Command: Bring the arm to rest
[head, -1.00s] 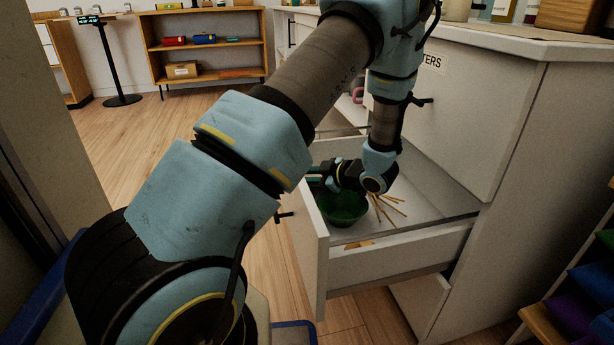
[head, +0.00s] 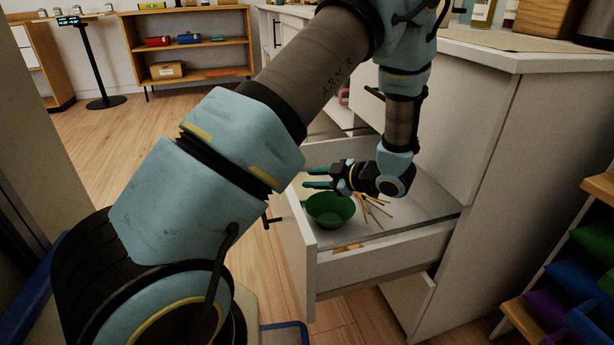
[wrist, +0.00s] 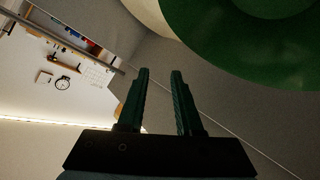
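My gripper (head: 308,178) is held over the open drawer (head: 395,257), above the green bowl (head: 330,212). Its two dark green fingers point left in the head view and stand apart with nothing between them. The wrist view also shows the open, empty fingers (wrist: 160,76), with the green bowl (wrist: 245,40) at the top right, clear of them. The bowl sits upright in the drawer near its front. My arm is bent and reaches across the middle of the head view, hiding part of the cabinet.
Several thin wooden sticks (head: 372,210) lie in the drawer beside the bowl. The white cabinet (head: 480,160) rises behind and right of the drawer. A wooden rack with coloured bins (head: 585,285) stands at the right edge. Open wooden floor (head: 105,145) lies to the left.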

